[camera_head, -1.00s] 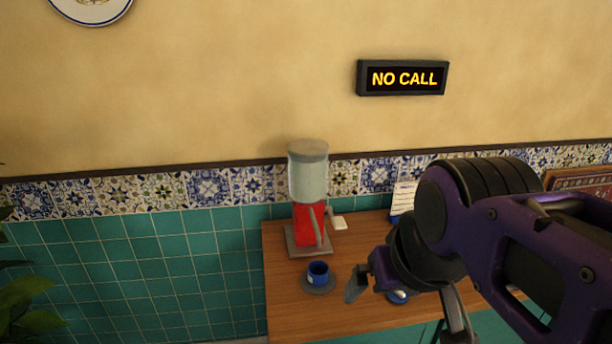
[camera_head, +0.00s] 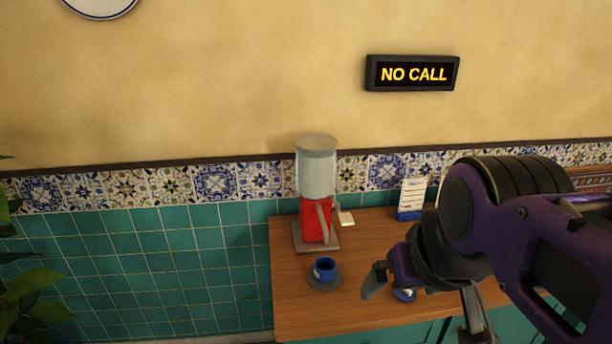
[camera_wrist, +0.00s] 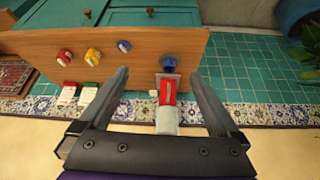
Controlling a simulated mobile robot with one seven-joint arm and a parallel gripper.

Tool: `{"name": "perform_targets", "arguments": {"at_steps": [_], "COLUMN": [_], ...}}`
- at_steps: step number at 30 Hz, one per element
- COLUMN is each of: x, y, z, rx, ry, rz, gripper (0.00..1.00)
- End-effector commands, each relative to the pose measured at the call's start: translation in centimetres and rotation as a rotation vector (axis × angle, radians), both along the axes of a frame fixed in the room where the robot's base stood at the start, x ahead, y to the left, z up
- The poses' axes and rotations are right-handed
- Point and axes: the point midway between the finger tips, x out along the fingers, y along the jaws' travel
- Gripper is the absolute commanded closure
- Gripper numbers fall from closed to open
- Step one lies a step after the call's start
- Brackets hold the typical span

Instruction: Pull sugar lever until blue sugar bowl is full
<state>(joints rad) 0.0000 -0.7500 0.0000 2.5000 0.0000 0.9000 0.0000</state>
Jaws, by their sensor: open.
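The sugar dispenser, with a red body (camera_head: 312,228) and a clear grey-lidded top (camera_head: 317,170), stands on the wooden counter by the wall. A grey lever (camera_head: 323,218) hangs on its front. The blue bowl (camera_head: 325,268) sits on a grey saucer in front of the dispenser; its fill cannot be made out. My gripper (camera_head: 425,300) is open and empty, right of the bowl and apart from it. In the wrist view, upside down, the red dispenser body (camera_wrist: 167,92) and blue bowl (camera_wrist: 168,63) show between my open fingers (camera_wrist: 160,76).
Red (camera_wrist: 65,57), yellow (camera_wrist: 93,55) and another blue vessel (camera_wrist: 124,46) stand along the counter (camera_wrist: 140,58). A white card on a blue stand (camera_head: 411,198) is right of the dispenser. A plant (camera_head: 25,290) is at far left. The wall sign (camera_head: 412,73) reads NO CALL.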

Motion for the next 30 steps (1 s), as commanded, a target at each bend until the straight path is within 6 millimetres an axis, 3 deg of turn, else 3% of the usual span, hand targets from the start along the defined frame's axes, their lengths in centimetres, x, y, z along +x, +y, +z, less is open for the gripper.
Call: {"name": "perform_targets", "arguments": {"at_steps": [2, 15, 30], "x": [0.0, 0.0, 0.0], "y": [0.0, 0.0, 0.0], "z": [0.0, 0.0, 0.0], "rx": [0.0, 0.0, 0.0], "ry": [0.0, 0.0, 0.0], "rz": [0.0, 0.0, 0.0], "gripper": [0.18, 0.97, 1.0]}}
